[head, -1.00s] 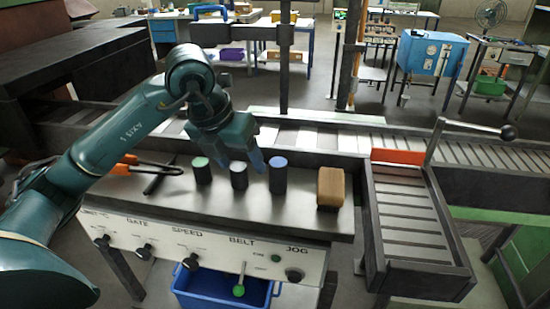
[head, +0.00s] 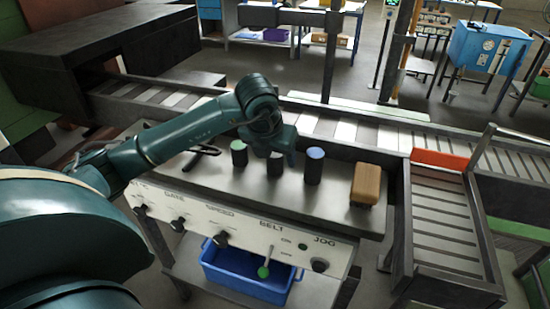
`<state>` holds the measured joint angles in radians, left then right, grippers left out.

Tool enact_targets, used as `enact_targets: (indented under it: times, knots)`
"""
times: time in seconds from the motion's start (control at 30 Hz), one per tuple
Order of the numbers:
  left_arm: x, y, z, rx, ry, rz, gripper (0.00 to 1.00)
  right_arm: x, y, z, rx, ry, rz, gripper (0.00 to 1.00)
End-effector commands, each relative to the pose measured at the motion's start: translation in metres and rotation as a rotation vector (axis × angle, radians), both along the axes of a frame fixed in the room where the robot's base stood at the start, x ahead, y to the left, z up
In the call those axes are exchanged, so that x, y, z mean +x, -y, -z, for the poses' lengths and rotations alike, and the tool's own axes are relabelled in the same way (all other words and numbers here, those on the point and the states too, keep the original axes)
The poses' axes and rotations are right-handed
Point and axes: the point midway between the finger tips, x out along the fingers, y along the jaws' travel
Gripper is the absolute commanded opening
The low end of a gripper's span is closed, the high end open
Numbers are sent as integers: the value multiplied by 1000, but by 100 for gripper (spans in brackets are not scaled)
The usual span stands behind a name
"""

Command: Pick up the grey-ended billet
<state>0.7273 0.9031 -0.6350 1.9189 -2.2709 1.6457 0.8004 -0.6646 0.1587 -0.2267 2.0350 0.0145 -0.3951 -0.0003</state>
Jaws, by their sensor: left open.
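Three dark upright cylinders stand in a row on the grey bench top (head: 325,199). The middle one is the grey-ended billet (head: 275,168); its top is hidden by my left gripper. The green-ended billet (head: 239,154) stands to its left and the blue-ended billet (head: 314,168) to its right. My left gripper (head: 276,155) is open, pointing down over the top of the grey-ended billet. I cannot tell whether its fingers touch it. My right gripper is not in view.
A tan block (head: 366,183) stands to the right on the bench. Black-handled tongs (head: 205,150) lie left of the billets, partly behind my arm. A control panel (head: 240,229) fronts the bench, above a blue bin (head: 245,272). A roller conveyor (head: 345,131) runs behind.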

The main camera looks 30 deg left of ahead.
Motion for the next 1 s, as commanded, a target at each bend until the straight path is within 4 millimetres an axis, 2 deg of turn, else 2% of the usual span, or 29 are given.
enact_targets:
  times: [0.13,0.4,1.0]
  knots:
    - [6,0,14,-1,-1,1,61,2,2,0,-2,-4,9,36]
    - [7,-1,16,0,1,2,60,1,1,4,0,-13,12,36]
    - [6,-1,16,0,1,1,11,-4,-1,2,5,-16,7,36]
